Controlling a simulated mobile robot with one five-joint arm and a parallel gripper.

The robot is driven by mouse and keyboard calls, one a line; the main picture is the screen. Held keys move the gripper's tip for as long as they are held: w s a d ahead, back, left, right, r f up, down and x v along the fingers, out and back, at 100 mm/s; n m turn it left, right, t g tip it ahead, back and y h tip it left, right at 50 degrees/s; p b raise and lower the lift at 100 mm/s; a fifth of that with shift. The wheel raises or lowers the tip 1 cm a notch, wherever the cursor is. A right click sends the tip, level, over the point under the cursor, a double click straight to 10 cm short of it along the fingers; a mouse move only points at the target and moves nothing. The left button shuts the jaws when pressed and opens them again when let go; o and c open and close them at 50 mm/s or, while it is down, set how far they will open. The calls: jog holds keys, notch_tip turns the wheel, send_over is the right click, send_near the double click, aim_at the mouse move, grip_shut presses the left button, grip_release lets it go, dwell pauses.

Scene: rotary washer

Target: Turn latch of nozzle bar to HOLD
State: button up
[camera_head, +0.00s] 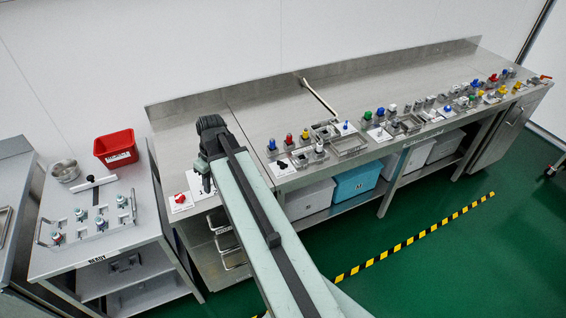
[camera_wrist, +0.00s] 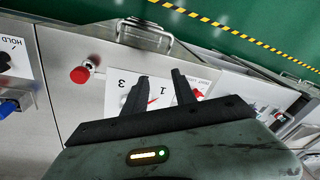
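A white plate marked HOLD (camera_wrist: 14,45) lies at the left edge of the wrist view, partly cut off. A small dark part, possibly the latch (camera_wrist: 4,62), shows on it; its setting cannot be read. In the head view, a white plate with a dark lever (camera_head: 281,166) lies right of my arm, probably the same one. My gripper (camera_wrist: 160,82) is open and empty, fingers apart, over another white plate numbered 3 and 1 (camera_wrist: 120,88) with a red pointer. In the head view my gripper (camera_head: 205,180) is over the bench's left part.
A red knob (camera_wrist: 80,73) stands between my gripper and the HOLD plate. A blue part (camera_wrist: 12,106) is beside that plate. Several fittings and trays (camera_head: 350,143) crowd the bench to the right. A red bin (camera_head: 116,148) stands on the left cart. Green floor (camera_head: 430,245) is open in front.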

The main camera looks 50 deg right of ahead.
jog(key=s+d+n+t, duration=0.1)
jog(key=s+d, duration=0.1)
jog(key=d, duration=1.5)
jog(key=n+t, duration=0.1)
jog(key=t, duration=0.1)
send_near(282, 163)
jog(key=b+x, duration=0.8)
jog(key=x, duration=0.1)
jog(key=shift+w+d, duration=0.1)
jog(key=shift+d, duration=0.15)
jog(key=shift+r, duration=0.2)
grip_shut()
jog(key=shift+a, duration=0.2)
jog(key=shift+d, duration=0.1)
